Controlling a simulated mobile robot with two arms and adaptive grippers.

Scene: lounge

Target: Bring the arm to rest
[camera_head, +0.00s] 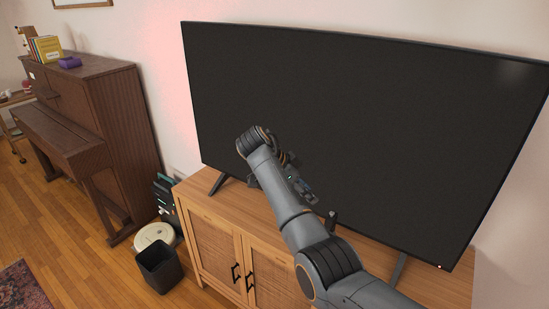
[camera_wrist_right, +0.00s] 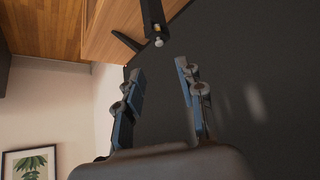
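My right arm comes in from the lower right in the head view, and its wrist stands in front of the television (camera_head: 365,120). My right gripper (camera_head: 304,190) is partly hidden beside the forearm, above the cabinet top. In the right wrist view my right gripper (camera_wrist_right: 161,72) has its two fingers apart with nothing between them. A black upright thing with a pale tip (camera_wrist_right: 154,22) shows beyond the fingertips, cut off by the frame's edge; I cannot tell what it is. My left gripper is not in view.
The television stands on a wooden cabinet (camera_head: 212,222), close to my arm. A black bin (camera_head: 160,268) and a round white device (camera_head: 153,236) are on the floor to the left. A brown piano (camera_head: 98,105) stands farther left. Open wooden floor (camera_head: 70,240) lies in front of it.

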